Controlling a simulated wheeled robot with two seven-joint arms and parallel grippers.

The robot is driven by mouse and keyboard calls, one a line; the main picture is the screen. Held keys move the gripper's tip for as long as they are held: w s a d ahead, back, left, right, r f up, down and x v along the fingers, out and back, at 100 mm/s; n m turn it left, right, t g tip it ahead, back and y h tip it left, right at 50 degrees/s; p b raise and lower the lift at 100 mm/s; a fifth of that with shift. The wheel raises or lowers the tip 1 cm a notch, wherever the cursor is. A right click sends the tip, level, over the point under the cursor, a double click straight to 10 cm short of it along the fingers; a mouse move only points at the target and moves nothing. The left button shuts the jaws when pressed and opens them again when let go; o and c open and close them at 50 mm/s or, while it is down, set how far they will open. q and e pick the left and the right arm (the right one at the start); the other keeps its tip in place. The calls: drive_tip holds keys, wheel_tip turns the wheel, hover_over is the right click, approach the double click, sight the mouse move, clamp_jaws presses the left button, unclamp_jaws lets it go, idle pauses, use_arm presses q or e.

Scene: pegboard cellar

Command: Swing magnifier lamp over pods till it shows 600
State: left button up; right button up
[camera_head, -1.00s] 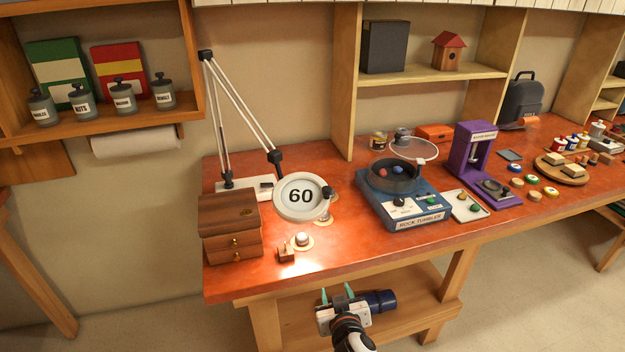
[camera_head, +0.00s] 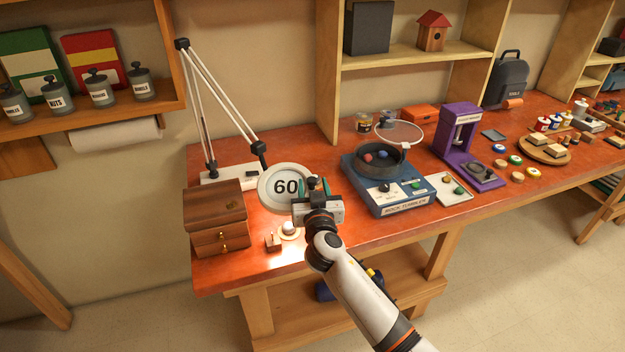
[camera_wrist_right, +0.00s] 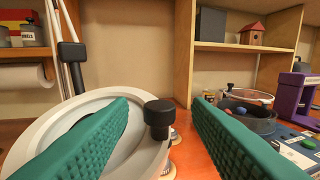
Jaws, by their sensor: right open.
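The magnifier lamp has a white ring head (camera_head: 268,206) on a jointed white arm with black joints. Its face reads 60 in the head view, with its right edge behind my gripper. My right gripper (camera_head: 313,187) is open at the right rim of the lamp head. In the right wrist view its green fingers (camera_wrist_right: 160,118) stand either side of the lamp's black knob (camera_wrist_right: 158,117), with no clear contact. The lamp ring (camera_wrist_right: 75,120) lies behind the left finger. A pod (camera_head: 289,228) sits on a round base on the bench below the lamp. My left gripper is out of view.
A wooden drawer box (camera_head: 215,217) stands left of the lamp and a small wooden block (camera_head: 272,242) in front. The blue rock tumbler (camera_head: 397,204) with its raised clear lid stands to the right, close to my gripper. A purple press (camera_head: 461,140) is beyond it.

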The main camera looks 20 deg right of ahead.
drive_tip(key=shift+w+d, duration=0.15)
drive_tip(key=shift+w, duration=0.6)
drive_tip(key=shift+c, duration=0.6)
